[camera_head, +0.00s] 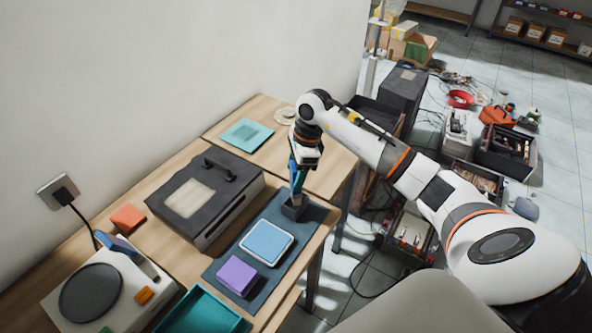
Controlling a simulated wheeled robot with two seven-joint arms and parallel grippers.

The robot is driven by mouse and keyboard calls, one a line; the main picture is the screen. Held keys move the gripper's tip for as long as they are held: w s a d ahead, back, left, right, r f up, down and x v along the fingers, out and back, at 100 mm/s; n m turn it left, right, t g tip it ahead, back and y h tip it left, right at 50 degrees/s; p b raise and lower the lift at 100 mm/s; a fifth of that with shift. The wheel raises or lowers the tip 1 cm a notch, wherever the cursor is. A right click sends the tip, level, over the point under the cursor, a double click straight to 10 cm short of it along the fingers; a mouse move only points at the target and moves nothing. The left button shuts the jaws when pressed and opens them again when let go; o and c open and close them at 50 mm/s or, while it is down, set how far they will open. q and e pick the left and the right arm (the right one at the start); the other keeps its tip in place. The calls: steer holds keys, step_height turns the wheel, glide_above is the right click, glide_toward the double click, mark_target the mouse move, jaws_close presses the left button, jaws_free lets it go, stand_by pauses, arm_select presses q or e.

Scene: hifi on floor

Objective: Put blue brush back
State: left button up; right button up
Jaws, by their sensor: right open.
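A blue brush (296,181) stands upright, its lower end at a small dark holder (294,208) on the dark mat. Whether it is fully seated in the holder is hard to tell. My right gripper (299,168) points down at the brush's upper part, with its open jaws around or right beside it; the fingers are small and partly hidden. The dark mat (222,262) lies along the table's right edge. My left gripper is out of view.
A light-blue pad (266,242) and a purple block (237,277) lie on the mat. A black case (205,192), a turntable (90,293), an orange block (128,218) and a teal tray (203,312) crowd the table. Boxes and tools (507,148) cover the floor at right.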

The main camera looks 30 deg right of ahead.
steer(key=shift+r, duration=0.1)
steer(key=shift+r+p, duration=0.25)
steer(key=shift+p, duration=0.2)
steer(key=shift+r+p, duration=0.55)
steer(key=shift+d+r+b, duration=0.2)
steer(key=shift+r+b, duration=0.2)
steer(key=shift+b, duration=0.45)
steer(key=b+v, duration=0.3)
steer(key=v, duration=0.7)
steer(key=shift+r, duration=0.3)
steer(key=shift+a, duration=0.1)
